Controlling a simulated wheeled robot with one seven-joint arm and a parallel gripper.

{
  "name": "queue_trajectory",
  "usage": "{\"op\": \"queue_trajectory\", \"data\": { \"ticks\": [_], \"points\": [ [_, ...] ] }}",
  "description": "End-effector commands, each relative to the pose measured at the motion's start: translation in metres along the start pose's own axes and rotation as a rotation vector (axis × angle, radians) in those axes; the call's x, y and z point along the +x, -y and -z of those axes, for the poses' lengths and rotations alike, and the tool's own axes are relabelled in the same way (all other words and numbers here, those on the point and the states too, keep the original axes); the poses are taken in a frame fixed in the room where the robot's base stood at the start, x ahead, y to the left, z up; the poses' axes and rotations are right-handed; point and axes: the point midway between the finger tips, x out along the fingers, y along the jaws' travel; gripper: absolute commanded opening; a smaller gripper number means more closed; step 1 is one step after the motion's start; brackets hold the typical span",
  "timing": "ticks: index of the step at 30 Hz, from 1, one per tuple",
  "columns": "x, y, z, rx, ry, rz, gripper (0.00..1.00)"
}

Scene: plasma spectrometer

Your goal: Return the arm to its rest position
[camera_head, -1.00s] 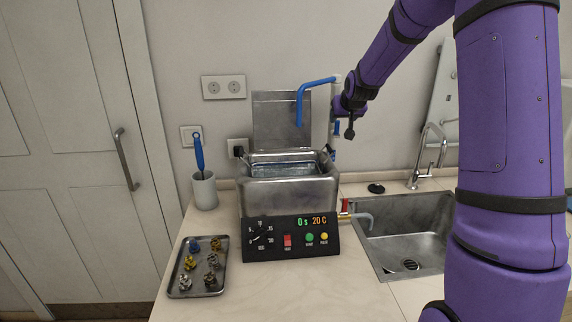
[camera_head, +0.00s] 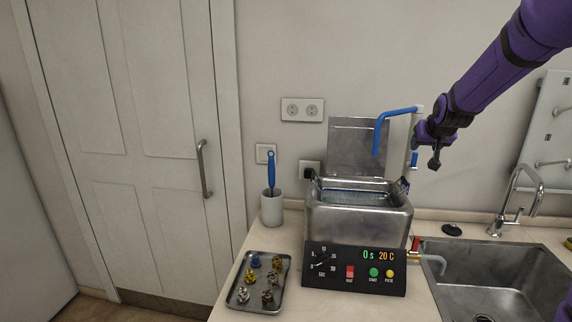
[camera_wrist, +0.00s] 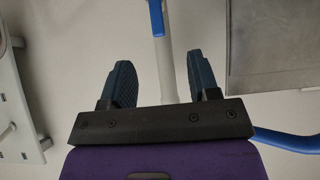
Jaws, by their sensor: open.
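My gripper (camera_head: 432,152) is raised in front of the wall, above and to the right of the metal bath (camera_head: 358,208). It is also at the middle of the wrist view (camera_wrist: 164,84), where its two dark fingers stand apart with nothing held between them. A pale upright pipe (camera_wrist: 166,62) with a blue top shows behind the gap. My purple arm (camera_head: 500,68) reaches in from the upper right. In the head view the fingertips are small and partly hidden by the wrist.
The bath's lid (camera_head: 358,146) stands open. A blue spout (camera_head: 394,113) rises close to my gripper. A tray (camera_head: 238,296) of small parts, a cup with a blue brush (camera_head: 271,207) and a sink (camera_head: 500,270) with a faucet (camera_head: 520,200) stand around. The wall is close behind.

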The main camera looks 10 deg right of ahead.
Motion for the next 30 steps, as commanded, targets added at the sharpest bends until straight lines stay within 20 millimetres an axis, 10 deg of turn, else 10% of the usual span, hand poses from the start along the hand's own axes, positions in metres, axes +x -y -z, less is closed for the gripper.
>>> {"op": "queue_trajectory", "data": {
  "ticks": [14,30],
  "points": [
    [-0.150,0.059,-0.049,-0.082,0.108,0.053,0.55],
    [-0.301,0.082,-0.170,-0.168,0.253,0.120,0.55]
  ]
}}
